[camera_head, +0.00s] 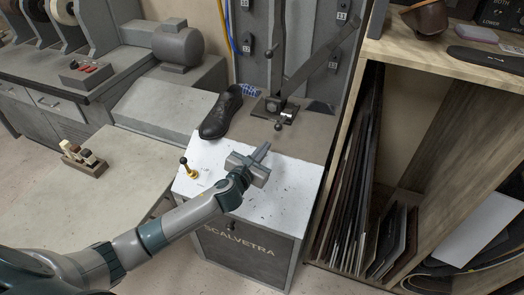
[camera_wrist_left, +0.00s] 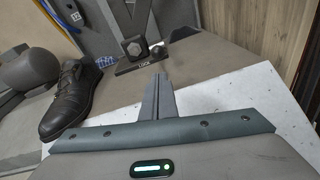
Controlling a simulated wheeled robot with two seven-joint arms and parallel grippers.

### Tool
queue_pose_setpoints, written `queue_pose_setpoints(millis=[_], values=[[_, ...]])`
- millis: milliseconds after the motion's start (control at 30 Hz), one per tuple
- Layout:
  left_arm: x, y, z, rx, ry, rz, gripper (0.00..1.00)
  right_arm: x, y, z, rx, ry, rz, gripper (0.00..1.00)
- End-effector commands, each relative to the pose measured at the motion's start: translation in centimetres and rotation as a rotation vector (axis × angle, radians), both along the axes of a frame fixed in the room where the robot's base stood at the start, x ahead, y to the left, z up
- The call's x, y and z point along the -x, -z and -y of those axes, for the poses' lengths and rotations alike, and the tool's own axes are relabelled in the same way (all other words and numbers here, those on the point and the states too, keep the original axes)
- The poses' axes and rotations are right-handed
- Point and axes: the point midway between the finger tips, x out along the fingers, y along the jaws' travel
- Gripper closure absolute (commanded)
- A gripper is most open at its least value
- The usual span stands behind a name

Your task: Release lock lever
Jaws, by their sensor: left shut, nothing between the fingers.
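The lock mechanism (camera_head: 272,107) stands on the grey-brown top of the machine, with a small dark plate and a round knob (camera_head: 278,126) at its front. In the left wrist view a dark bolt-like knob (camera_wrist_left: 134,49) sits above a plate marked LOCK, with a rounder knob (camera_wrist_left: 157,51) to its right. I cannot tell which part is the lever itself. My left gripper (camera_head: 263,151) is shut and empty above the white worktop, in front of the mechanism and apart from it. Its closed fingers (camera_wrist_left: 159,92) point toward the mechanism. My right gripper is not in view.
A black shoe (camera_head: 221,112) stands left of the mechanism. A small brass-based lever (camera_head: 190,172) rises from the white worktop's left edge (camera_head: 180,188). A shelf with upright sheets (camera_head: 350,190) stands close on the right. A long grey bar (camera_head: 318,64) slants up behind.

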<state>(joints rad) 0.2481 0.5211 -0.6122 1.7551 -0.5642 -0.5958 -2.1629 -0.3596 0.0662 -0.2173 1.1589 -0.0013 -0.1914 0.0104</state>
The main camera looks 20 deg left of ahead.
Motion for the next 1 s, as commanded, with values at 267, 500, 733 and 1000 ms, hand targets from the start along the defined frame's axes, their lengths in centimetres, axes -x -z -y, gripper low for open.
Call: queue_pose_setpoints(millis=[267,500,733,1000], values=[[-4.1,0.7,0.4,0.003,-0.001,0.000,1.00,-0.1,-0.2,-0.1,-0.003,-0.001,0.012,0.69],[-6.3,1.1,0.6,0.001,0.000,0.000,1.00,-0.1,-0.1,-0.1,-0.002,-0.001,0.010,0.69],[-6.7,1.2,0.5,0.001,0.000,0.000,1.00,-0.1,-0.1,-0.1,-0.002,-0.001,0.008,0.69],[-6.7,1.1,0.6,0.000,0.001,0.000,1.00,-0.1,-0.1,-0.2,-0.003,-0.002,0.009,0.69]])
